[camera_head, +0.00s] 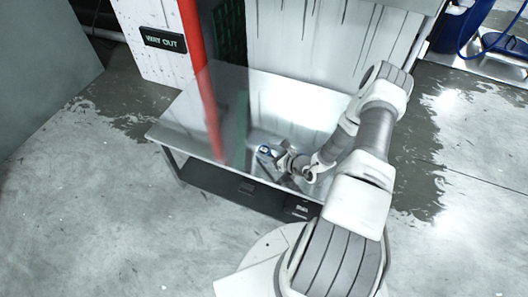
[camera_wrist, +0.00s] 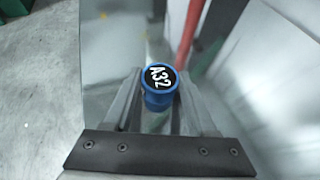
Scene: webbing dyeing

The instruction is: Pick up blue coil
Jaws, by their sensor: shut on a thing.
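The blue coil (camera_wrist: 158,98) is a small blue cylinder with a black round top marked "A32". It sits between the two fingers of my gripper (camera_wrist: 160,95) in the wrist view. The fingers are shut on its sides. In the head view the blue coil (camera_head: 265,149) is a small blue spot at the tip of my gripper (camera_head: 272,155), over the shiny metal table. I cannot tell whether its bottom touches the table.
The metal table (camera_head: 190,125) has a bare reflective top, free to the left, with a dark lower shelf (camera_head: 215,183). A red post (camera_head: 192,35) and white panels (camera_head: 300,45) stand behind it. Wet concrete floor (camera_head: 110,220) is open to the left.

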